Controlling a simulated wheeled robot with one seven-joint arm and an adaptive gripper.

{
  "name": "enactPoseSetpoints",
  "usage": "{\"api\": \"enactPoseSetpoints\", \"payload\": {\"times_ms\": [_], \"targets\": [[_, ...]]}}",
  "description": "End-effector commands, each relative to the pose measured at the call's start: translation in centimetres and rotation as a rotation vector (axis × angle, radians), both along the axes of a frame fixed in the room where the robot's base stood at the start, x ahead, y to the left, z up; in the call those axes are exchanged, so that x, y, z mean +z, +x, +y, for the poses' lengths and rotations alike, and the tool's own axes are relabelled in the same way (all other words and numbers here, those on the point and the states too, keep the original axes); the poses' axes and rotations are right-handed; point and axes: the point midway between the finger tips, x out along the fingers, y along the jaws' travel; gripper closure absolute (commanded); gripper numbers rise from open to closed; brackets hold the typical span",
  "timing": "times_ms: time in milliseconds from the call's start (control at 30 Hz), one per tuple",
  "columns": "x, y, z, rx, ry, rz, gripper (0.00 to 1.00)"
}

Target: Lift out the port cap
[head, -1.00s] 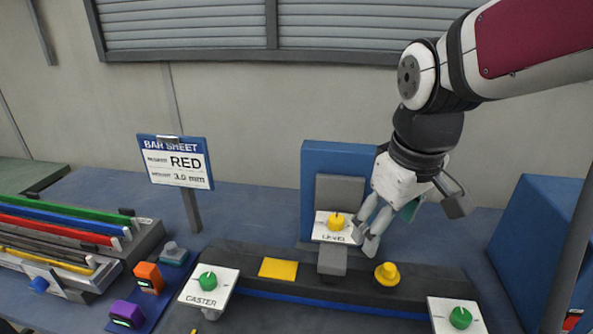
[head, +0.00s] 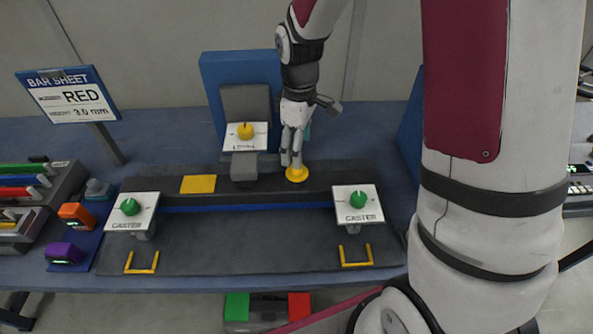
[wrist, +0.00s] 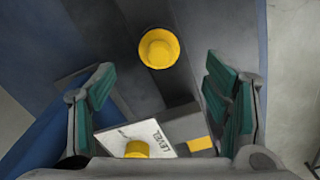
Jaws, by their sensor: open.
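The port cap, a round yellow cap with a wider rim (head: 297,174), sits on the dark raised bar (head: 325,177), right of the LEVEL knob. In the wrist view the yellow cap (wrist: 159,48) lies ahead of the fingers, roughly centred between their lines and apart from both. My gripper (head: 291,160) points down just above and beside the cap in the head view, hiding a little of it. In the wrist view my gripper (wrist: 160,85) is open with green pads spread wide and nothing between the tips.
The LEVEL plate with a yellow knob (head: 245,131) stands close left of my gripper, on a grey block. CASTER plates with green knobs (head: 130,207) (head: 358,200) flank the bar. A yellow square (head: 198,184) lies on it. The BAR SHEET sign (head: 68,95) stands left.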

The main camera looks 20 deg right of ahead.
Motion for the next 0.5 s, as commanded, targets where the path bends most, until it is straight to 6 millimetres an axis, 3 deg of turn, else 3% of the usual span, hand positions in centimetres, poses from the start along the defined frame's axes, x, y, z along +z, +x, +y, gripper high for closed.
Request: {"api": "enactPoseSetpoints", "payload": {"times_ms": [500], "targets": [[-5.1,0.2,0.2,-0.001,0.0,0.003,0.29]]}}
